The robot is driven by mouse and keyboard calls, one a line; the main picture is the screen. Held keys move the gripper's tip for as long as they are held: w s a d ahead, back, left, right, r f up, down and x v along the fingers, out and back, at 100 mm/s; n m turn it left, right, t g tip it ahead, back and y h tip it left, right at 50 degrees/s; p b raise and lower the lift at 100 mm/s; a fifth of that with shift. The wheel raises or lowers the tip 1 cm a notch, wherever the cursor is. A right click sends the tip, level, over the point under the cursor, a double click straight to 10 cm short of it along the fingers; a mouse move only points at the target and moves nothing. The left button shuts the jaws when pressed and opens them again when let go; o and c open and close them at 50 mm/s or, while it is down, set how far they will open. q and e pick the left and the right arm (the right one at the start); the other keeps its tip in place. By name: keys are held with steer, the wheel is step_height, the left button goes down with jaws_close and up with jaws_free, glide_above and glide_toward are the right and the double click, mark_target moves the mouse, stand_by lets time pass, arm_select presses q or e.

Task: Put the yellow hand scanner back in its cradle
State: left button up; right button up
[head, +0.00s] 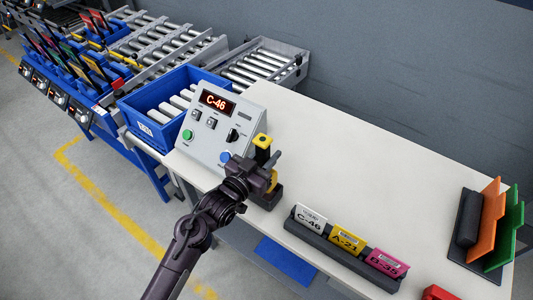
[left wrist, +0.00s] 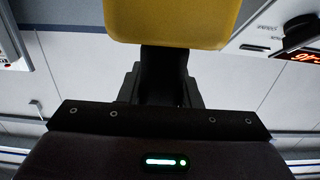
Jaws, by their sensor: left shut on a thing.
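The yellow hand scanner (head: 263,142) stands roughly upright near the front edge of the white table, beside the grey control box. Its yellow body (left wrist: 170,20) and dark grip (left wrist: 163,65) show in the left wrist view. My left gripper (head: 268,176) is shut on the scanner and hides much of its middle. The dark cradle (head: 268,200) is on the table just below the gripper, partly covered by it. I cannot tell whether the scanner's lower end is seated in the cradle or just above it. My right gripper is not in view.
The grey control box (head: 222,125) reading C-46 stands close to the left of the scanner. A dark rack with white, yellow and pink tags (head: 345,240) lies to the right along the front edge. The table's back middle (head: 370,160) is clear.

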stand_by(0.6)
arm_select(q)
steer(key=shift+f, duration=0.1)
steer(key=shift+f+b, duration=0.35)
steer(key=shift+b, duration=0.05)
steer(key=shift+f+b, duration=1.75)
steer(key=shift+f, duration=0.7)
steer(key=o, duration=1.6)
steer(key=shift+c, duration=0.2)
